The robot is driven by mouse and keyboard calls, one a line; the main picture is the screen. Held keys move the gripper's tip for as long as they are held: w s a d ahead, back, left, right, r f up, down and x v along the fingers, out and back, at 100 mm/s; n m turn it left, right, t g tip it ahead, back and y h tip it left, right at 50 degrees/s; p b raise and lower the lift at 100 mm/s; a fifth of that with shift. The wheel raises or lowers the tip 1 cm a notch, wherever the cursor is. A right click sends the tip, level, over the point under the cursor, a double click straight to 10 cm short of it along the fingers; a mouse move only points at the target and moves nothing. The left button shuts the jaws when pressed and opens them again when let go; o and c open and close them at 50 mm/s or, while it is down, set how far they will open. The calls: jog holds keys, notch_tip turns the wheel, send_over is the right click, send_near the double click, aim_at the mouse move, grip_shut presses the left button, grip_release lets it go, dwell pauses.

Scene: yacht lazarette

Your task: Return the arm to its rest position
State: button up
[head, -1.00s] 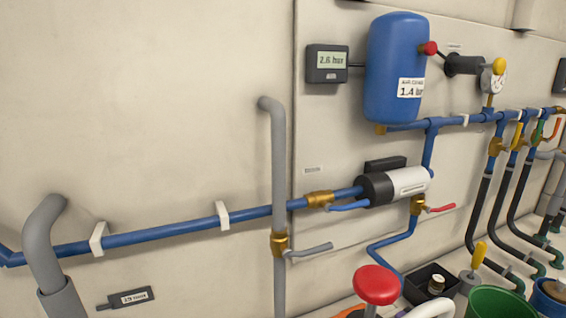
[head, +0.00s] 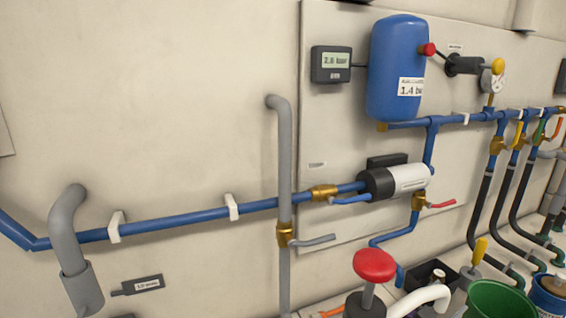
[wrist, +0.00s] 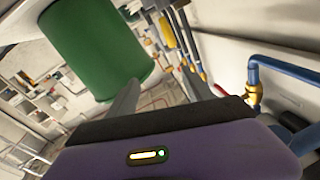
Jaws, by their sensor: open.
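My gripper (wrist: 160,75) shows only in the wrist view, with its two grey fingers spread apart and nothing seen between them. The purple wrist housing (wrist: 200,150) with a small lit indicator fills the bottom of that view. A large green cylinder (wrist: 95,50), which looks like a bucket, is beyond the left finger; I cannot tell the gap. My arm and gripper do not show in the head view.
A blue pipe (head: 180,222) crosses the wall past a grey upright pipe (head: 284,160). A blue tank (head: 396,65) and a pump (head: 405,179) hang right. Below are a red knob (head: 374,265) and a green bucket (head: 497,299).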

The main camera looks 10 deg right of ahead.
jog(key=a+r+t, duration=0.5)
jog(key=r+t, duration=0.1)
jog(key=r, duration=0.1)
jog(key=s+a+n+t+y, duration=0.7)
jog(key=s+a+t, duration=0.15)
jog(key=a, duration=0.45)
jog(key=s+a+f+n+g+y, duration=0.1)
jog(key=s+a+n+y, duration=0.2)
jog(key=s, duration=0.6)
jog(key=s+a+f+n+g+y, duration=0.2)
jog(key=s+a+n+y, duration=0.2)
jog(key=s, duration=0.6)
jog(key=s+a+f+n+g+y, duration=0.1)
jog(key=s+a+n+y, duration=0.2)
jog(key=s+a, duration=0.3)
jog(key=s+y, duration=0.1)
jog(key=s, duration=0.3)
jog(key=shift+f+n+g+y, duration=0.3)
jog(key=shift+g, duration=0.05)
jog(key=shift+d, duration=0.1)
